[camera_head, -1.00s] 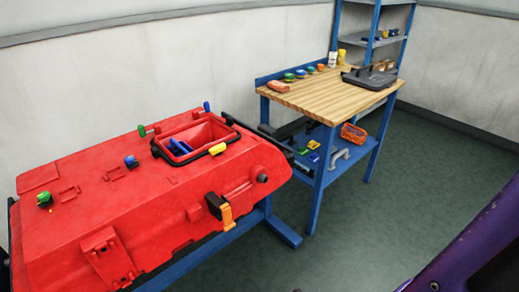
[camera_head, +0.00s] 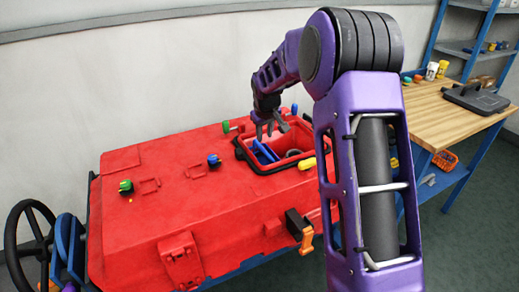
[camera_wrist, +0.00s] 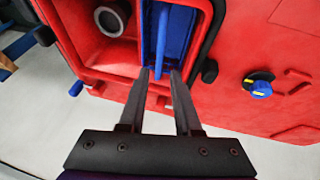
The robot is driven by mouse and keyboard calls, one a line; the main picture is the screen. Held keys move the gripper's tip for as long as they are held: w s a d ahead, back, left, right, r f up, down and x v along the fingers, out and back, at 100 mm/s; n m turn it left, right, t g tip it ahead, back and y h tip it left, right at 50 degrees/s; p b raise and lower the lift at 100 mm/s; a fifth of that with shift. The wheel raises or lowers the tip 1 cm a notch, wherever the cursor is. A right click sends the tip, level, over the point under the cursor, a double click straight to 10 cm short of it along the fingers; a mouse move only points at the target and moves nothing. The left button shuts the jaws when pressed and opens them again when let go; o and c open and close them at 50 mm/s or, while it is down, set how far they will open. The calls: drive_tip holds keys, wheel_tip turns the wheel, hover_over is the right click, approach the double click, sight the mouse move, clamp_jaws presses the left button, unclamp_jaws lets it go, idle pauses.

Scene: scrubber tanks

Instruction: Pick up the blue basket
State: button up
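The blue basket (camera_head: 262,152) sits inside the rectangular opening of the red tank (camera_head: 190,215). In the wrist view the blue basket (camera_wrist: 183,35) lies in the opening beside a round grey port, and its blue bar handle runs toward my fingertips. My gripper (camera_head: 268,130) is above the opening in the head view, pointing down. In the wrist view my gripper (camera_wrist: 159,73) has its two fingers apart, with the end of the handle appearing between the tips. I cannot tell the height gap. Nothing is held.
A yellow knob (camera_head: 307,164), a green knob (camera_head: 226,127) and a blue knob (camera_head: 213,159) stand around the tank top. A black wheel (camera_head: 20,245) is at the left.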

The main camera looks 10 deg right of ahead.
sight(263, 149)
drive_tip(key=x, duration=0.9)
drive_tip(key=shift+w+a+f+b, duration=0.15)
drive_tip(key=shift+b, duration=0.15)
drive_tip(key=x, duration=0.5)
drive_tip(key=shift+f+b, duration=0.3)
drive_tip(key=shift+b, duration=0.2)
drive_tip(key=shift+c, duration=0.2)
clamp_jaws()
idle(0.9)
